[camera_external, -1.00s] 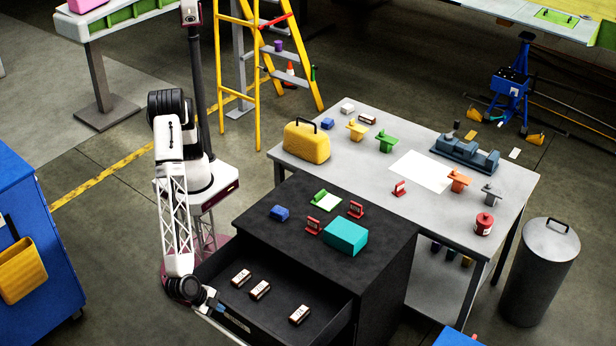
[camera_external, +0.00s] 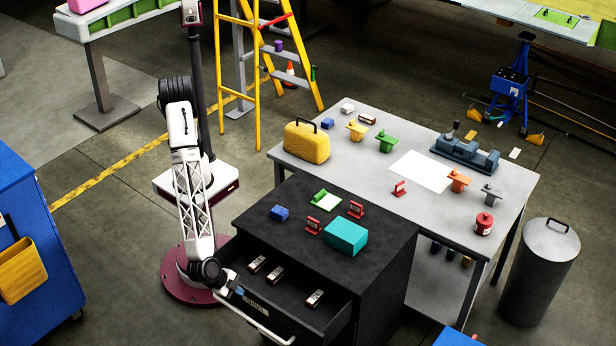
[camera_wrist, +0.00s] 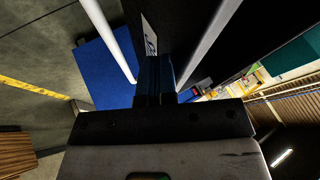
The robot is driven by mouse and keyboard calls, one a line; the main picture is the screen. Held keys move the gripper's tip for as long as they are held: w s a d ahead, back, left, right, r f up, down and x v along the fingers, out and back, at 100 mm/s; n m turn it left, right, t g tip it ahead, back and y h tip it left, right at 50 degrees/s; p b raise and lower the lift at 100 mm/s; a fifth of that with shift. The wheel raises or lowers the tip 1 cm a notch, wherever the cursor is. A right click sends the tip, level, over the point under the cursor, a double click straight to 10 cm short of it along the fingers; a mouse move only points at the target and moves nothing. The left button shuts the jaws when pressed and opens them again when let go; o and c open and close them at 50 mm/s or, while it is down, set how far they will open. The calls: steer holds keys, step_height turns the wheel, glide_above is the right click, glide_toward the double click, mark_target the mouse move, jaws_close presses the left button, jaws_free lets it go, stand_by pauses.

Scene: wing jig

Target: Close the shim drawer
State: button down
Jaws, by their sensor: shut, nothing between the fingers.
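The shim drawer (camera_external: 290,301) is partly open at the front of the black cabinet. Several pale-labelled shim blocks (camera_external: 314,298) lie inside it. A long white handle bar (camera_external: 265,328) runs along its front. My gripper (camera_external: 234,291) is at the left end of the drawer front, close against it. In the wrist view my gripper (camera_wrist: 155,75) has its dark fingers together with nothing between them. A white label (camera_wrist: 149,36) and dark drawer surface show just beyond the fingertips. Pale bars show on both sides; contact with the front is hidden.
The black cabinet top (camera_external: 290,235) holds a teal box (camera_external: 346,236), a blue block (camera_external: 279,213) and red and green pieces. A grey workbench (camera_external: 330,165) stands behind. A blue cabinet (camera_external: 40,240) is at left, with clear floor between it and my arm.

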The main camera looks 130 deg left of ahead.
steer(key=a, duration=1.7)
steer(key=shift+a, duration=0.2)
steer(key=shift+d, duration=0.15)
steer(key=s+d+r, duration=0.3)
steer(key=d+r, duration=0.5)
steer(key=shift+s+d, duration=0.25)
steer(key=shift+s, duration=0.1)
steer(key=w+d+f, duration=0.2)
steer(key=d+f, duration=0.2)
steer(key=f, duration=0.2)
steer(key=shift+w+d+f+h, duration=0.15)
steer(key=shift+d+f+h, duration=0.1)
steer(key=shift+h, duration=0.05)
